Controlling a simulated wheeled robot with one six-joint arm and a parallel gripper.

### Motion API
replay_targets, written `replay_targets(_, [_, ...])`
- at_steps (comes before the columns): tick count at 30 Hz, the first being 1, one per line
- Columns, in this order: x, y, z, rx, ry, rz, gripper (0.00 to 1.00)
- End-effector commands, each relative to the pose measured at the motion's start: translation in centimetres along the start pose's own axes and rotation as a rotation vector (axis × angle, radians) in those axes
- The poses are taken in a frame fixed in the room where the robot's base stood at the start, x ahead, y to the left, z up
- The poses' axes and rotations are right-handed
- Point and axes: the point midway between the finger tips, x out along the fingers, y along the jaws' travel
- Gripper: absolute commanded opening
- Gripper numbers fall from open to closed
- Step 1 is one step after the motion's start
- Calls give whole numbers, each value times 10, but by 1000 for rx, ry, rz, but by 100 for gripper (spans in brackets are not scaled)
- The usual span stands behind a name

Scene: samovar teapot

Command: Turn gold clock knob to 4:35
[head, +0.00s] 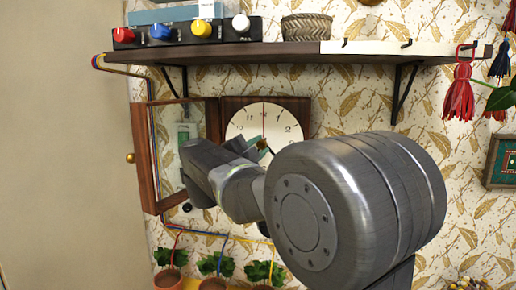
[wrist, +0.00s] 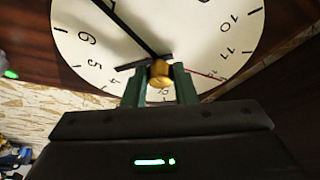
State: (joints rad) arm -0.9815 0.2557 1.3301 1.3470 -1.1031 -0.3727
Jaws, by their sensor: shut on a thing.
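The round white clock face (head: 247,121) sits in a dark wooden case on the wall. In the wrist view the face (wrist: 205,30) appears turned, with the 6 at left and the 10 and 11 at right. The gold knob (wrist: 159,72) is at the dial's centre, between the green fingers of my gripper (wrist: 159,88), which is shut on it. The long black hand (wrist: 125,27) points to the upper left, past the 6. The short black hand (wrist: 131,65) points left, near the 4 and 5. A thin red hand points right. My arm hides the lower dial in the head view.
A wooden-framed glass door (head: 146,160) stands open left of the clock. A shelf (head: 270,52) above carries a box with coloured knobs (head: 200,28) and a basket (head: 306,27). Potted plants (head: 213,265) are below. Red tassels (head: 459,98) hang at right.

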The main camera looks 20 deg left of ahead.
Motion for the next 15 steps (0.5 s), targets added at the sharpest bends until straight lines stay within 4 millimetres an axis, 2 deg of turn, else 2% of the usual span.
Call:
replay_targets(2, [0,1,0,-1,0,1,2])
replay_targets(3, [0,1,0,-1,0,1,31])
replay_targets(6, [0,0,0,-1,0,1,46])
replay_targets(15, [-2,0,0,-1,-1,0,46])
